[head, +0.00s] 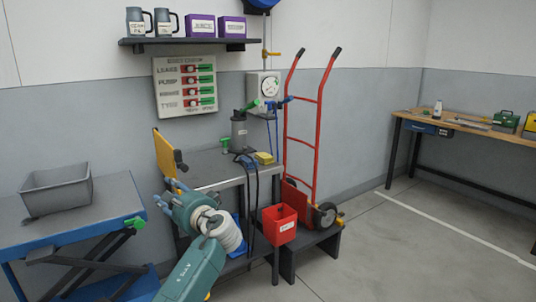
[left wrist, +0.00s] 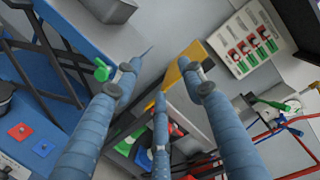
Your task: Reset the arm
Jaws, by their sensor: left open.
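My left arm (head: 192,270) comes in from the bottom of the head view, teal with a white ribbed section near the wrist. My left gripper (head: 167,194) points up and left, in front of the grey workbench (head: 205,168). In the left wrist view my left gripper (left wrist: 163,75) shows blue fingers spread apart, with nothing between them. A yellow panel (head: 165,153) stands upright at the bench's left end, beyond the fingers. My right gripper is in neither view.
A blue lift table (head: 110,205) with a grey bin (head: 57,190) stands left. A red bin (head: 280,224) and red hand truck (head: 317,150) stand right of the bench. A switch panel (head: 185,85) and shelf (head: 188,43) are on the wall. The right floor is clear.

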